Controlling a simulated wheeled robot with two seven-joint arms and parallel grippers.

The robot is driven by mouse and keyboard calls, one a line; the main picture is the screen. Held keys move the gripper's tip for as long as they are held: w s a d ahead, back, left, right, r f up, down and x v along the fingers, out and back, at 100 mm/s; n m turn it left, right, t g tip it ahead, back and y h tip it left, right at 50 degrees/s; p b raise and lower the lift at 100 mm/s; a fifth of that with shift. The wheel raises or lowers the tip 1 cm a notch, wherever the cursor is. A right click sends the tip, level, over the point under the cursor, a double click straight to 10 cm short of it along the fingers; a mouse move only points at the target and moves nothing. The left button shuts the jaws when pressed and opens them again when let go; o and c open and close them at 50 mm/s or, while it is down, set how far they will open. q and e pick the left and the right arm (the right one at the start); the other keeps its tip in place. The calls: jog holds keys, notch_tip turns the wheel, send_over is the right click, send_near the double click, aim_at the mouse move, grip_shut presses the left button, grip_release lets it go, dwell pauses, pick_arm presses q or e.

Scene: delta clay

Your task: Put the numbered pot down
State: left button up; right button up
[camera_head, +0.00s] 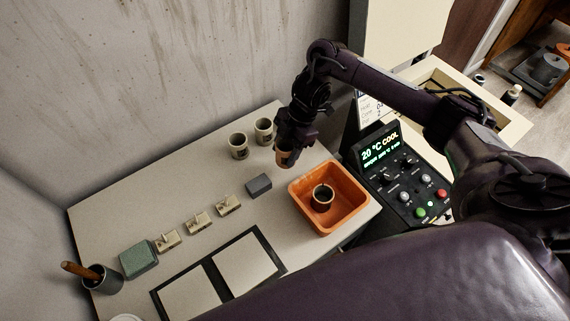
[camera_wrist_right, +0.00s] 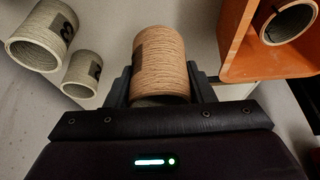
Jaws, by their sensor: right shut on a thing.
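My right gripper (camera_head: 285,141) is shut on a tan ribbed pot (camera_head: 286,158), behind the orange bin on the table (camera_head: 108,205). In the right wrist view the pot (camera_wrist_right: 162,62) sits between the two fingers, with part of a dark label at its left edge. I cannot read a number on it, and I cannot tell whether its base touches the table. Two pale pots with dark number marks, one at the left (camera_head: 239,146) and one at the right (camera_head: 264,131), stand upright beside the gripper. My left gripper is not in view.
An orange bin (camera_head: 352,177) holds one dark-mouthed pot (camera_head: 322,197). A grey block (camera_head: 258,185), several small beige stands (camera_head: 198,223), a green block (camera_head: 139,258) and a black-framed mat (camera_head: 281,262) lie on the table. A control panel (camera_head: 397,172) stands at right.

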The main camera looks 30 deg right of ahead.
notch_tip(320, 180, down, 2)
jog(key=shift+f, duration=0.1)
notch_tip(320, 180, down, 4)
jog(key=shift+r+b, duration=0.2)
jog(key=shift+b, duration=0.1)
jog(key=shift+f, duration=0.15)
jog(key=o, duration=1)
jog(key=shift+f, duration=0.15)
